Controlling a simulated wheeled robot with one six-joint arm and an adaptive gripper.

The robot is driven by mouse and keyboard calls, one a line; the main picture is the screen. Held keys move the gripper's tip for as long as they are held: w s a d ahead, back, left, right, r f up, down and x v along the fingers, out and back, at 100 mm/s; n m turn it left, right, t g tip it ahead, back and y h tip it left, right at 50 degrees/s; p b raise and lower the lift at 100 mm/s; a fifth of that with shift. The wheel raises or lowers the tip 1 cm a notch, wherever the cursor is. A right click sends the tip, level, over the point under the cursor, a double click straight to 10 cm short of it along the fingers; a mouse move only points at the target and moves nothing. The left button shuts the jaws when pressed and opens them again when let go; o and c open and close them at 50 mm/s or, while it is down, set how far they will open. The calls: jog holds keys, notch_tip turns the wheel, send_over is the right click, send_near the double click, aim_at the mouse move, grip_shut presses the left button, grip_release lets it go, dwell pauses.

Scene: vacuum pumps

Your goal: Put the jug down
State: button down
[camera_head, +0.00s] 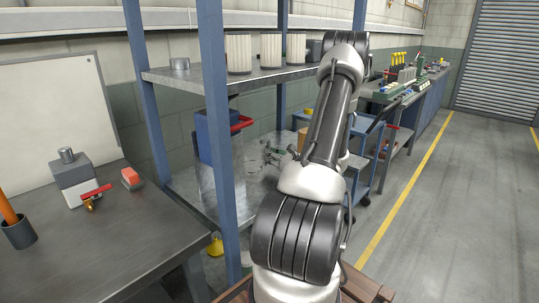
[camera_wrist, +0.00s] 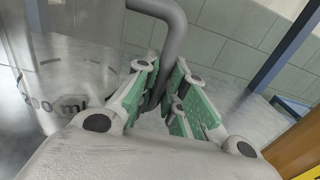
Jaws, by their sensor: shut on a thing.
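The jug is clear, with a grey handle (camera_wrist: 176,35) and a dark "ml" marking on its wall (camera_wrist: 62,95). My gripper (camera_wrist: 165,95) has its green-padded fingers closed around the handle, with the jug body to the left in the wrist view. In the head view my gripper (camera_head: 280,152) reaches in over the middle shelf (camera_head: 182,186) of the blue rack, and the see-through jug (camera_head: 247,165) shows faintly to its left. I cannot tell whether the jug's base touches the shelf.
A blue container with a red handle (camera_head: 213,138) stands on the same shelf at the left. Ribbed pale canisters (camera_head: 238,53) stand on the shelf above. A blue rack post (camera_head: 216,110) is close on the left. A workbench (camera_head: 120,240) lies left; a blue cart (camera_head: 362,150) stands right.

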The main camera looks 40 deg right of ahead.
jog(key=shift+f, duration=0.2)
jog(key=c, duration=1.4)
grip_release()
jog(key=shift+c, duration=0.3)
jog(key=c, duration=0.4)
jog(key=shift+o, duration=0.2)
jog(key=s+d, duration=0.1)
jog(key=s, duration=1.4)
jog(key=shift+d, duration=0.15)
